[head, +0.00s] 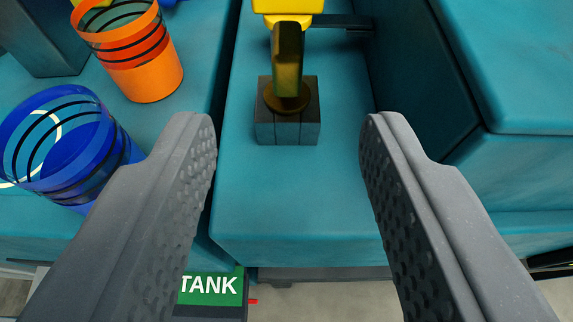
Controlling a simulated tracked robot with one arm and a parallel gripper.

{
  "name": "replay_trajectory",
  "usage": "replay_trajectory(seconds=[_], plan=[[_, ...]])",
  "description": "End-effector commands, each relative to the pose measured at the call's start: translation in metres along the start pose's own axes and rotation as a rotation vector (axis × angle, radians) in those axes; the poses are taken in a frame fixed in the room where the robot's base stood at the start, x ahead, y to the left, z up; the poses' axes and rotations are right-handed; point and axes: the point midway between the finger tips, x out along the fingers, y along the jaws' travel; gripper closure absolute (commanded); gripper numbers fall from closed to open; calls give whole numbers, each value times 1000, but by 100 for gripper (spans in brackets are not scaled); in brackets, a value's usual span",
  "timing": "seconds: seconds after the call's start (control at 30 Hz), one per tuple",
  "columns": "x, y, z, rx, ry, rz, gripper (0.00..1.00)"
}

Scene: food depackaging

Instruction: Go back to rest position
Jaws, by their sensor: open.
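My gripper (288,140) shows in the head view as two grey fingers with dimpled inner faces. The fingers are wide apart and nothing is between them. Beyond the fingertips, a dark grey block (288,128) stands on a teal surface (300,205). A brass-coloured upright piece with a round base (287,65) sits on the block, under a yellow part (288,5) at the top edge. My fingertips appear clear of the block on both sides. The rest of my arm is out of view.
A blue cup (60,145) and an orange cup (140,70) with dark rings stand at the left. A raised teal block (520,70) is at the right. A green TANK sign (210,289) is below the front edge, with pale floor (330,300) beside it.

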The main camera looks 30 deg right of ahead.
Motion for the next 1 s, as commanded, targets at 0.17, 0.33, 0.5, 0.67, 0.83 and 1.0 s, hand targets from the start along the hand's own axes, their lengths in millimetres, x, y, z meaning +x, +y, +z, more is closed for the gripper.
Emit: replay_trajectory(seconds=[0.17,0.33,0.5,0.67,0.83,1.0], plan=[[-2,0,0,0,0,0,58],[-1,0,0,0,0,0,58],[-2,-1,-2,2,1,-3,58],[-8,-26,-33,36,10,-72,58],[-40,-82,-112,81,19,-250,58],[-99,-122,-197,67,35,-419,58]])
